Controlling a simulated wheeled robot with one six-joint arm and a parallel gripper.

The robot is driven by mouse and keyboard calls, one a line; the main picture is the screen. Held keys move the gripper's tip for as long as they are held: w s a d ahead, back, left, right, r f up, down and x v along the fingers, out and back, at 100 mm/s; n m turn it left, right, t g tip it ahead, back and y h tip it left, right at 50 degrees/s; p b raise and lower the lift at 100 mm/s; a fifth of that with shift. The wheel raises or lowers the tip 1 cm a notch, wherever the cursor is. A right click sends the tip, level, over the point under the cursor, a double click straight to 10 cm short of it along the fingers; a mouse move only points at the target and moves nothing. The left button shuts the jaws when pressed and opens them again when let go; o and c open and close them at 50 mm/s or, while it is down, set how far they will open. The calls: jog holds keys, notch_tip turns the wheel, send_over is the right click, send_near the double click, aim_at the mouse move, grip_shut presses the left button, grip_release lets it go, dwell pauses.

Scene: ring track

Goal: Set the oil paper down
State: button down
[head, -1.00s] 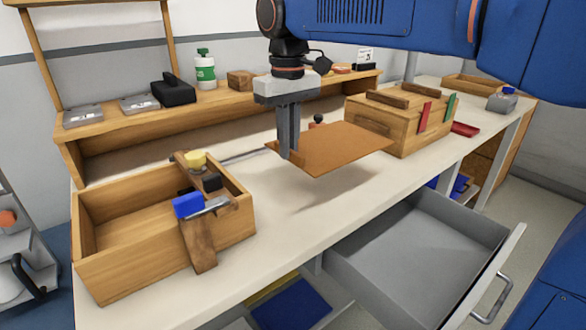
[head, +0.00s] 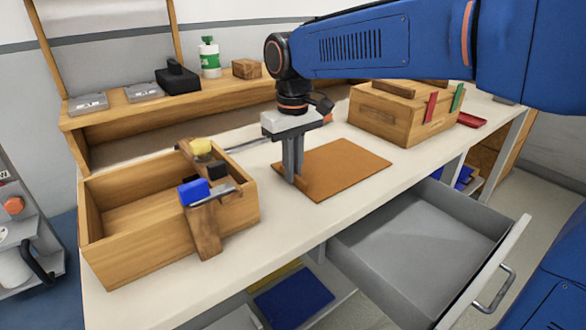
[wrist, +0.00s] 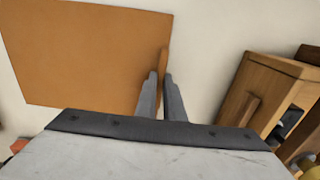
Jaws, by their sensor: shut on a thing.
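The oil paper (head: 345,168) is a flat brown-orange sheet, lying level at the bench top in the head view, with no clear gap beneath it. My gripper (head: 294,178) points down at its left edge and is shut on a small raised piece there. In the wrist view the oil paper (wrist: 85,55) fills the upper left, and my gripper (wrist: 163,85) has its fingers around the upright piece at its right edge. Whether the whole underside touches the bench is hard to tell.
A wooden open box (head: 118,222) with tools on its rim stands left on the bench (head: 280,222). A wooden chest (head: 385,115) stands behind right. A grey drawer (head: 420,240) is open below the front edge. A raised shelf (head: 225,92) runs along the back.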

jog(key=shift+f, duration=0.1)
jog(key=c, duration=1.9)
grip_release()
jog(key=shift+o, duration=0.2)
notch_tip(320, 180, up, 12)
jog(key=s+d+f+m+t, duration=0.1)
jog(key=s+d+f+m, duration=0.2)
jog(key=d, duration=0.7)
jog(key=s+d+f+m+t, duration=0.1)
jog(key=s+d+f, duration=0.4)
jog(key=f, duration=0.1)
jog(key=s+d+f+m+t, duration=0.1)
jog(key=s+d+f, duration=0.5)
jog(key=s+d+f+m+t, duration=0.1)
jog(key=s+d+f, duration=0.4)
jog(key=s+f, duration=0.1)
jog(key=shift+d+f+m+t, duration=0.3)
jog(key=shift+f+m+t, duration=0.1)
